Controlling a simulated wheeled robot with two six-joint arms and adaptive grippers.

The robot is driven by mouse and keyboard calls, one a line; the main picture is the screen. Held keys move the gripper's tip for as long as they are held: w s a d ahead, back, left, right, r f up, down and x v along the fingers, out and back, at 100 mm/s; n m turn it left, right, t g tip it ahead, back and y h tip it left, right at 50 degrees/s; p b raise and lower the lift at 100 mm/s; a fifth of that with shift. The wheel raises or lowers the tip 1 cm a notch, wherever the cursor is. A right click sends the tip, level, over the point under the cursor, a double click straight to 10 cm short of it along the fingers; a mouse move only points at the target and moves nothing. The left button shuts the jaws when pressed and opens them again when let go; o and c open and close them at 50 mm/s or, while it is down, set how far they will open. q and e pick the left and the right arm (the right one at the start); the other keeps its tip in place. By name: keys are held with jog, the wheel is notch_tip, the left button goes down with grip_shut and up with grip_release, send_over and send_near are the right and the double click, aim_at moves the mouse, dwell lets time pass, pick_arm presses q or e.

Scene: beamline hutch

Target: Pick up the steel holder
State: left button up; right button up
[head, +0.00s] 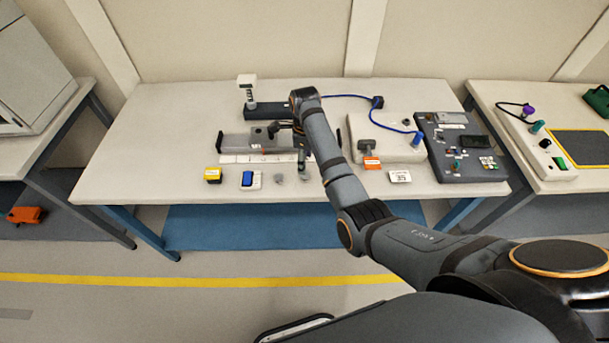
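My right arm reaches in from the lower right, over the middle of the long table (130,165). Its gripper (278,130) is small and dark, above the grey rail-like fixture (235,142). I cannot tell whether its fingers are open or shut, or whether they touch anything. Small grey metallic pieces stand at the front of the table, one (278,178) left of another (304,177). Either could be the steel holder, but they are too small to tell. The forearm hides part of the table behind it. My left gripper is not in view.
A yellow block (213,174) and a blue-and-white item (250,180) lie along the front. A white-headed post (248,90) stands behind. A white box (400,150) with a blue cable, an orange-tagged item (371,162) and a dark control panel (460,150) are right. The table's left is clear.

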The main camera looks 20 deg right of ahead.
jog(key=shift+f+p, duration=0.45)
jog(key=shift+f, duration=2.85)
grip_shut()
